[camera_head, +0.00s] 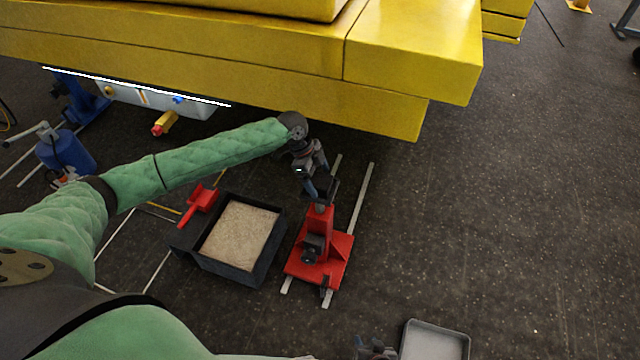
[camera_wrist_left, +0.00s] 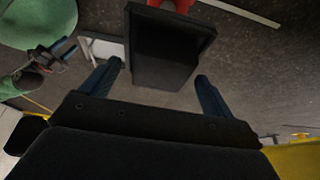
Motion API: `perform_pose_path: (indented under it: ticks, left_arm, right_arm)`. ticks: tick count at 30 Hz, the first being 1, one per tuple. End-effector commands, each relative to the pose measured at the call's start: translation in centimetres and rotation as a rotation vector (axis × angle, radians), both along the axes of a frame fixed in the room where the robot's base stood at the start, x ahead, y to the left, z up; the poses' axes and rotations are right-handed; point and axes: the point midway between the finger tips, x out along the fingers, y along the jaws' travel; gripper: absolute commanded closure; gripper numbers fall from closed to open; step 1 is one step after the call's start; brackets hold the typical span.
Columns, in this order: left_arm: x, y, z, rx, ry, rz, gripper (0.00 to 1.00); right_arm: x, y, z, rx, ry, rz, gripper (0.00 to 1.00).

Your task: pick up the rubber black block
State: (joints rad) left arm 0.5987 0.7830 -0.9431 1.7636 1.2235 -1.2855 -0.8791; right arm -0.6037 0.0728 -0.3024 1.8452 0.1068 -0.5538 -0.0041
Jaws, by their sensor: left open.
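The black block (camera_wrist_left: 165,60) fills the upper middle of the left wrist view, by the top of a red stand (camera_head: 318,262). In that view the block lies between and beyond the two fingers of my left gripper (camera_wrist_left: 158,73); I see no clear contact. In the head view my left gripper (camera_head: 322,188) points down over the stand's upper end and is open. The block is hard to tell from the dark fingers there. My right gripper (camera_head: 376,350) shows only in part at the bottom edge, and its jaws are unclear.
A black box of sand-coloured grains (camera_head: 272,262) stands left of the red stand, with a red scoop (camera_head: 198,203) beside it. A grey tray (camera_head: 435,326) lies at the bottom. A large yellow beam (camera_head: 240,70) hangs over the back. The floor at right is clear.

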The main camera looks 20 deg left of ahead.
Motion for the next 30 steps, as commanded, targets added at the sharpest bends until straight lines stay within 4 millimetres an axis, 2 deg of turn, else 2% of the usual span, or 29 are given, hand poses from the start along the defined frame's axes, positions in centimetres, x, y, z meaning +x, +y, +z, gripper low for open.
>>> perform_pose_path:
  ticks: [1,6,9,18,22,25,30]
  left_arm:
    - [0.0,0.0,0.0,0.000,0.000,0.000,0.19]
    - [0.0,0.0,0.0,0.000,0.000,0.000,0.52]
    - [0.0,0.0,0.1,0.000,0.000,0.000,0.67]
    - [0.0,0.0,0.6,0.000,-0.001,0.000,0.67]
    - [0.1,0.0,2.2,-0.001,-0.004,-0.001,0.67]
    - [0.1,0.0,4.1,-0.002,-0.003,-0.001,0.67]
    - [-1.1,-3.6,6.3,-0.004,-0.003,-0.004,0.67]
  right_arm:
    - [0.0,0.0,0.0,0.000,0.000,0.000,0.64]
    - [0.0,0.0,0.0,0.000,0.001,0.000,0.64]
    - [0.0,0.0,0.0,0.000,0.001,0.000,0.64]
    - [0.0,-0.1,-0.1,-0.001,0.002,0.000,0.64]
    - [-0.1,-0.1,0.0,-0.001,0.002,0.000,0.64]
    - [0.0,-0.1,0.0,-0.001,0.002,0.000,0.64]
    - [0.0,-0.1,0.0,-0.003,0.001,0.000,0.64]
